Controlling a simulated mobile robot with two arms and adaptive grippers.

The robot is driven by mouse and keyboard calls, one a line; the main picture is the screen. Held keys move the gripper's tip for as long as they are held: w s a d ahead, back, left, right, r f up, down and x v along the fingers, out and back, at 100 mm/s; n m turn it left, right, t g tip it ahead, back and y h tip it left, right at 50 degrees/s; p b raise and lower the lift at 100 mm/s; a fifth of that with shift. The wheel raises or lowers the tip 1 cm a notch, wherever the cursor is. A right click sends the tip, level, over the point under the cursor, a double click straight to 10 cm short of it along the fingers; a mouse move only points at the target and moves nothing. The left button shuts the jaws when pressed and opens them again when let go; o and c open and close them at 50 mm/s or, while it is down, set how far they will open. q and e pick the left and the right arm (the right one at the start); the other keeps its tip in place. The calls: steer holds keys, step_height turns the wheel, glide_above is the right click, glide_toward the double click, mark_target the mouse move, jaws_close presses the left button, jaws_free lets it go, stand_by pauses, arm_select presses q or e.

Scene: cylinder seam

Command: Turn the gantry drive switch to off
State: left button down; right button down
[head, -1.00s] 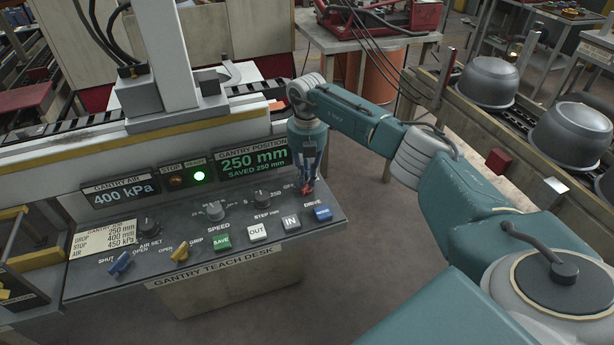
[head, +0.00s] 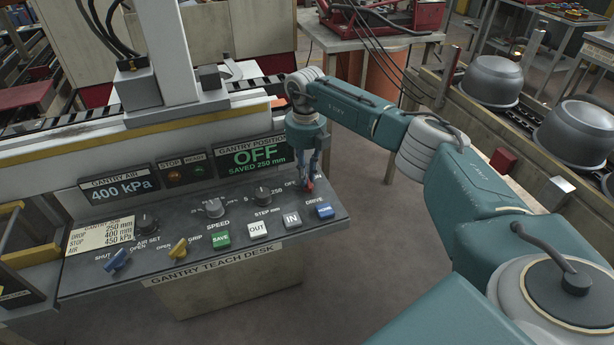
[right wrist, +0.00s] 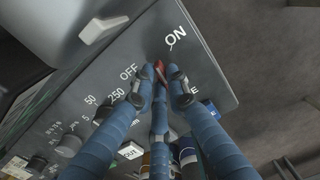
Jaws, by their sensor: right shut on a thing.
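The red drive switch (head: 310,185) is on the right end of the gantry teach desk (head: 180,215), behind the blue drive button (head: 325,210). My right gripper (head: 308,188) is over it from above, its fingers closed on it. In the right wrist view the red switch (right wrist: 161,67) shows between the fingertips of my right gripper (right wrist: 160,78), near the OFF and ON labels. The fingers hide most of it, so its exact angle is hard to read. The gantry position display (head: 254,154) reads OFF. My left gripper is out of view.
The desk also carries the IN button (head: 291,219), OUT button (head: 258,229), green save button (head: 221,238), a step knob (head: 263,195) and blue and yellow levers. Metal pots (head: 490,80) stand on a conveyor at the right. The floor before the desk is clear.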

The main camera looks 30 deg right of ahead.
steer(key=n, duration=0.2)
steer(key=n+b, duration=0.1)
steer(key=n, duration=0.2)
steer(key=shift+a+n, duration=0.25)
steer(key=shift+n, duration=0.15)
steer(key=n, duration=0.3)
steer(key=n+b, duration=0.1)
steer(key=shift+s+a+r+n, duration=0.1)
steer(key=shift+a+n, duration=0.15)
steer(key=shift+n, duration=0.15)
steer(key=c, duration=1.7)
jaws_free()
steer(key=shift+s, duration=0.1)
step_height(320, 180, up, 12)
